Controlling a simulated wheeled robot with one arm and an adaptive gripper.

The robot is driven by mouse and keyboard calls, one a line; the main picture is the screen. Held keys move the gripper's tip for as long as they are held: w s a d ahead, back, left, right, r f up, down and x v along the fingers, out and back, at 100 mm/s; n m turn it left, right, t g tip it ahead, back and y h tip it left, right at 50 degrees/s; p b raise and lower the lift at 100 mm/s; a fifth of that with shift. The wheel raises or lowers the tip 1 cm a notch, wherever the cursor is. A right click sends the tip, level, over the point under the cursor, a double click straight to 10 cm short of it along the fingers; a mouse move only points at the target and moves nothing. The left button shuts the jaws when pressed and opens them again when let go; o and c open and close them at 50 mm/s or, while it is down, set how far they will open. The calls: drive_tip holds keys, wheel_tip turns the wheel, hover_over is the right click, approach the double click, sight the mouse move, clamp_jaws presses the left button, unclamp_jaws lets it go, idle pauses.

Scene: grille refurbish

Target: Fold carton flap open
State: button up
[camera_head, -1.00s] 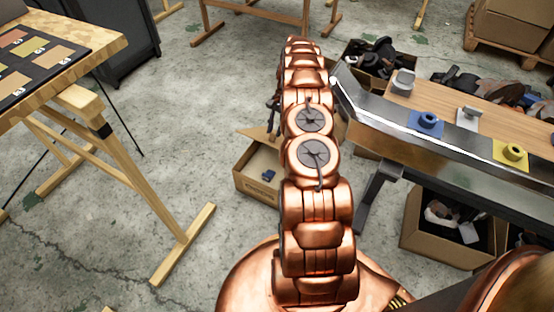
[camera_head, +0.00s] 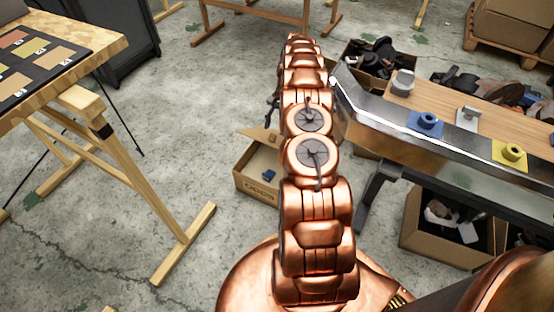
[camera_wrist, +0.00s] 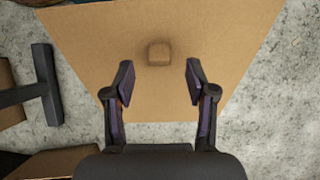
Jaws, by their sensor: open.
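The carton (camera_head: 257,185) stands on the floor, partly hidden behind my copper arm in the head view. A small dark blue item lies inside it. One flap (camera_head: 262,134) stands up at its far side. I cannot tell whether the fingertips touch the cardboard. In the head view my gripper is mostly hidden behind the arm.
A bench (camera_head: 450,100) with a metal edge and coloured parts stands close to the right of my arm. Boxes of parts (camera_head: 452,228) sit under and behind it. A wooden trestle table (camera_head: 85,110) is at left. Concrete floor is clear between the table and carton.

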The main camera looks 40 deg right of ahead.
drive_tip(key=shift+p+v, duration=0.75)
drive_tip(key=shift+v, duration=1.7)
drive_tip(key=w+a+r+n+p, duration=0.15)
drive_tip(key=a+r+p, duration=0.3)
drive_tip(key=r, duration=0.55)
drive_tip(key=w+a+r+n+p, duration=0.1)
drive_tip(key=a+r+n+p, duration=0.15)
drive_tip(key=a+r, duration=0.55)
drive_tip(key=s+a+r+n+h+p, duration=0.1)
drive_tip(key=s+a+r+p, duration=0.2)
drive_tip(key=r, duration=0.4)
drive_tip(key=s+a+r+n+p, duration=0.1)
drive_tip(key=a+r+p, duration=0.1)
drive_tip(key=a+r, duration=0.4)
drive_tip(key=s+a+r+n+h+p, duration=0.1)
drive_tip(key=s+a+r+p, duration=0.2)
drive_tip(key=r, duration=0.6)
drive_tip(key=s+a+r+n+h+p, duration=0.25)
drive_tip(key=s+a+r+p, duration=0.5)
drive_tip(key=s+r, duration=0.45)
drive_tip(key=s+a+r+n+p, duration=0.2)
drive_tip(key=s+r+p, duration=0.1)
drive_tip(key=s, duration=0.6)
drive_tip(key=s+a+r+n+h+p, duration=0.1)
drive_tip(key=s+a+r+n+p, duration=0.1)
drive_tip(key=s+p, duration=0.3)
drive_tip(key=s+a+r, duration=0.1)
drive_tip(key=s, duration=0.3)
drive_tip(key=shift+s+r+n, duration=0.25)
drive_tip(key=shift+s+n, duration=0.1)
